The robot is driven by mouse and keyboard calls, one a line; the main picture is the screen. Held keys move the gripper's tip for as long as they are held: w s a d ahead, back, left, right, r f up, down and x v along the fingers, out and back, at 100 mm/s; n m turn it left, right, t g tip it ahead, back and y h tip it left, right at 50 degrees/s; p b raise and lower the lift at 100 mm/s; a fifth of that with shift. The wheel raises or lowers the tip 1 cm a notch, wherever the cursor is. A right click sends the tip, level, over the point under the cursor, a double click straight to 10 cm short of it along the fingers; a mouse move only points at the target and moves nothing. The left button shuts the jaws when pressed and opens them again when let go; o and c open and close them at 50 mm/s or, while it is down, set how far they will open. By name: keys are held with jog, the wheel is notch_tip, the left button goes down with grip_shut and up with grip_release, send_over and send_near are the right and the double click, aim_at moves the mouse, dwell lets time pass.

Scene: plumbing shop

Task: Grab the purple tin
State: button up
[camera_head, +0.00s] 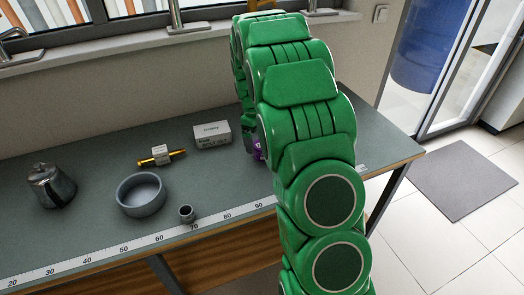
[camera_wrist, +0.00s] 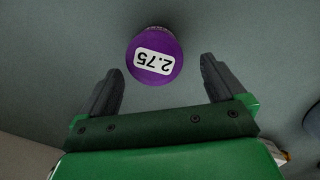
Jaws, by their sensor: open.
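The purple tin (camera_wrist: 150,49) is round and shows a white label reading 2.75 in the wrist view. It stands on the grey-green bench just beyond my fingertips, roughly between their lines and a little left of centre. My gripper (camera_wrist: 160,85) is open and empty, with a dark finger on each side.
On the bench (camera_head: 100,165) stand a metal pot (camera_head: 51,186), a grey bowl (camera_head: 141,195), a small metal fitting (camera_head: 187,215), a brass valve (camera_head: 161,156) and a white box (camera_head: 212,135). A numbered ruler strip (camera_head: 140,241) runs along the front edge. A window and wall are behind.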

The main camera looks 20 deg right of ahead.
jog(key=shift+s+d+f, duration=0.15)
jog(key=shift+d+f, duration=0.05)
jog(key=shift+f, duration=0.6)
jog(key=shift+s+d+f, duration=0.1)
jog(key=shift+d+f, duration=0.1)
jog(key=shift+f, duration=0.65)
jog(key=shift+s+d+f, duration=0.15)
jog(key=shift+d+f, duration=0.05)
jog(key=shift+f, duration=0.6)
jog(key=shift+c, duration=0.5)
jog(key=c, duration=1.1)
jog(key=shift+r, duration=0.1)
